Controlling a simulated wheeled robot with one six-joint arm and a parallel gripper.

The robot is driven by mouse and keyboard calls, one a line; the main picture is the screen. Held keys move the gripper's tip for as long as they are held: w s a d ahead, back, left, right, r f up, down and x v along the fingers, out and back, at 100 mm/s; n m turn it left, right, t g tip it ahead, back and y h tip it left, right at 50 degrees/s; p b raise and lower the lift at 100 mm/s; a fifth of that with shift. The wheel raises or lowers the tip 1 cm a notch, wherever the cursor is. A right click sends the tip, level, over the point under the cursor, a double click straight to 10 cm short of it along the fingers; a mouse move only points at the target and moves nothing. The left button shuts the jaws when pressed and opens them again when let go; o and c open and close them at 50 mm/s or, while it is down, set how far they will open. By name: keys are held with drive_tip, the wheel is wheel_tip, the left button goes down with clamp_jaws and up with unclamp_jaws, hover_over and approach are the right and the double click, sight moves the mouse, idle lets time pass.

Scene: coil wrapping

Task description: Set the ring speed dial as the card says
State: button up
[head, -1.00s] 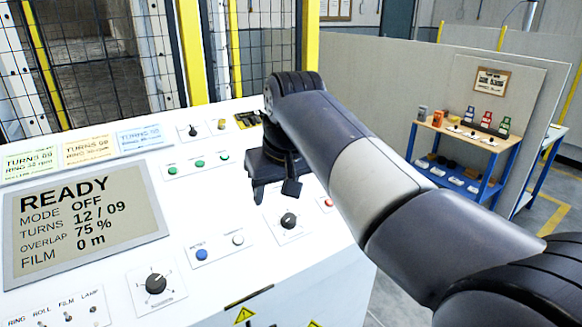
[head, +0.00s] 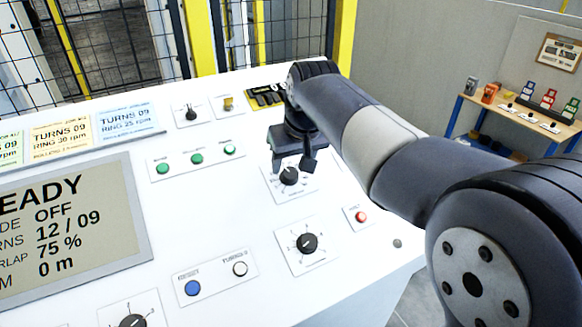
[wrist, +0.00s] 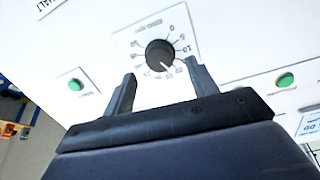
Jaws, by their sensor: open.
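My gripper (head: 292,166) is open and empty above the white panel, its fingers pointing at a black dial (head: 289,176). In the wrist view this dial (wrist: 160,52) sits just beyond and between the open fingertips (wrist: 160,75), apparently untouched. Its white pointer mark aims toward the bottom of that view, slightly right; the scale numbers are too small to read surely. The dial's label is unreadable. A yellow card (head: 61,136) reads TURNS 09, RING 30 rpm; a blue card (head: 125,123) reads TURNS 09, RING 25 rpm. A green card (head: 10,150) is cut off.
Other dials are a black one (head: 306,243) nearer me and one (head: 133,322) at the bottom edge. Green buttons (head: 197,159), a red button (head: 361,216) and a blue button (head: 192,288) surround the area. The display (head: 70,230) shows mode OFF, turns 12 / 09.

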sight(290, 172)
drive_tip(key=shift+x, duration=1.65)
drive_tip(key=shift+s, duration=0.1)
drive_tip(key=c, duration=1)
drive_tip(key=shift+o, duration=0.2)
